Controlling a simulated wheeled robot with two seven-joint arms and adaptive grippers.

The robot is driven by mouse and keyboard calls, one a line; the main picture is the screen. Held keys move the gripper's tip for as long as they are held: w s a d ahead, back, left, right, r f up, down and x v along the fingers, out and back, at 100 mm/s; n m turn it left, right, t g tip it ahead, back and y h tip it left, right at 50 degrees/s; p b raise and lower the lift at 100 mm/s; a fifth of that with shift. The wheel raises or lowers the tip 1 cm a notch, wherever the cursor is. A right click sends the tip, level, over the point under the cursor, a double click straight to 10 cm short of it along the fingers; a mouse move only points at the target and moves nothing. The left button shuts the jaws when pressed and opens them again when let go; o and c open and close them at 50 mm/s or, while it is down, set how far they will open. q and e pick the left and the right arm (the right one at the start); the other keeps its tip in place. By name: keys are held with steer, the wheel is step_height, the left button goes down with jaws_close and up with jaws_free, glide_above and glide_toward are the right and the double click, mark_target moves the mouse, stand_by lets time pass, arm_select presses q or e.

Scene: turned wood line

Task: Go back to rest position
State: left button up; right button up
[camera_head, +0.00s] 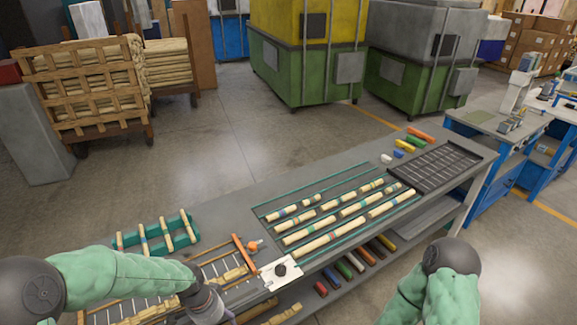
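My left arm (130,275) comes in from the left, low over the near left end of the grey workbench (225,195). Its dark wrist (205,302) points down and toward the bottom edge. Only the start of my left gripper shows there; its fingertips are cut off, so its opening and any load are hidden. My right arm (435,280) is at the lower right, bent in front of the bench, and its gripper is outside the picture. Turned wooden pieces with coloured bands (325,239) lie in rows between green rails on the bench.
A green rack (190,220) holds several wooden rods. A white plate with a dark knob (281,271) and an orange bar (244,254) are near my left wrist. A black grid tray (432,166) sits at the far right end. Coloured blocks (345,269) lie on the lower shelf.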

arm_select(q)
steer(key=s+d+f+n+h, duration=0.1)
steer(key=s+d+f+n, duration=0.3)
steer(key=f, duration=0.5)
steer(key=s+d+f+n+h, duration=0.1)
steer(key=s+d+f+n, duration=0.4)
steer(key=f, duration=0.5)
steer(key=shift+s+f+n+t, duration=0.15)
steer(key=shift+s+n+t, duration=0.15)
steer(key=shift+s+n, duration=0.8)
steer(key=shift+w+d, duration=0.1)
